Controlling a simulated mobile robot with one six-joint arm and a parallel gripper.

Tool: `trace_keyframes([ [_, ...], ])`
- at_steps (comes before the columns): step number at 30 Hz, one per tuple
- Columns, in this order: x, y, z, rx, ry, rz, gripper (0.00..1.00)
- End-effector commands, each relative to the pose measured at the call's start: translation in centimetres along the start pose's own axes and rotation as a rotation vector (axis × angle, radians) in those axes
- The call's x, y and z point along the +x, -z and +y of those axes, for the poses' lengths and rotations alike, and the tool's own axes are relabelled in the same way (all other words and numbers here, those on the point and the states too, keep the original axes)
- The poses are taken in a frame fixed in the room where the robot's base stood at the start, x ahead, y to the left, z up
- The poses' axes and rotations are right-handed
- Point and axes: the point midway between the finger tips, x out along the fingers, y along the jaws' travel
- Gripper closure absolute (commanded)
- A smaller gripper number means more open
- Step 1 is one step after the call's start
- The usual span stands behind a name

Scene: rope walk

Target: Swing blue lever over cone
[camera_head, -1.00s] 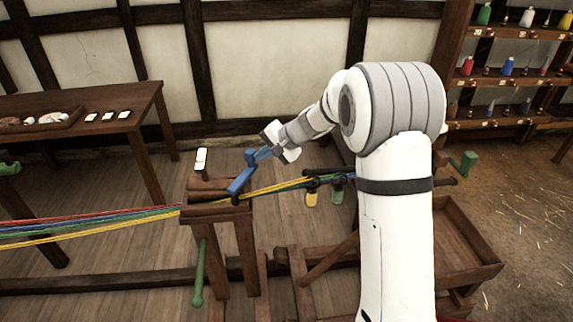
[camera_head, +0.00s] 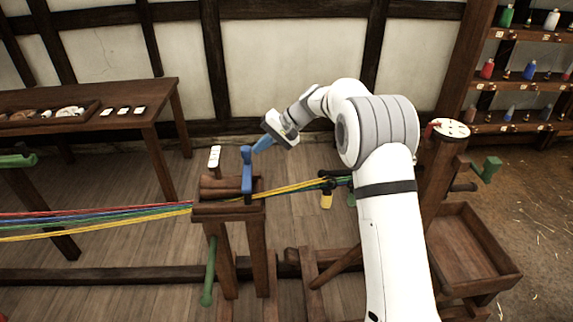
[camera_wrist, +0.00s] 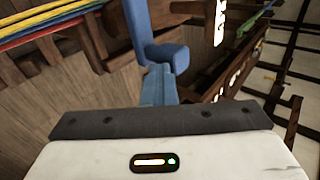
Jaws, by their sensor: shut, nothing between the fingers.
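The blue lever (camera_head: 247,172) stands at the right side of the wooden stand's top (camera_head: 230,210), its long part running roughly upright in the picture. The brown wooden cone (camera_head: 214,188) lies on the stand just left of it. My gripper (camera_head: 262,144) is shut and empty, its blue fingers at the lever's upper end.
Red, blue, green and yellow strands (camera_head: 100,222) run from the left to the stand and on to the right. A white tag (camera_head: 214,157) stands behind the cone. A green lever (camera_head: 209,270) hangs below.

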Motion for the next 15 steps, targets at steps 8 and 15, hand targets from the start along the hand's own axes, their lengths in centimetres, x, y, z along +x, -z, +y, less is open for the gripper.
trace_keyframes([
  [8,-0.12,0.19,0.16,0.005,0.001,0.005,1.0],
  [15,-0.33,0.26,0.36,0.007,0.001,0.008,1.0],
])
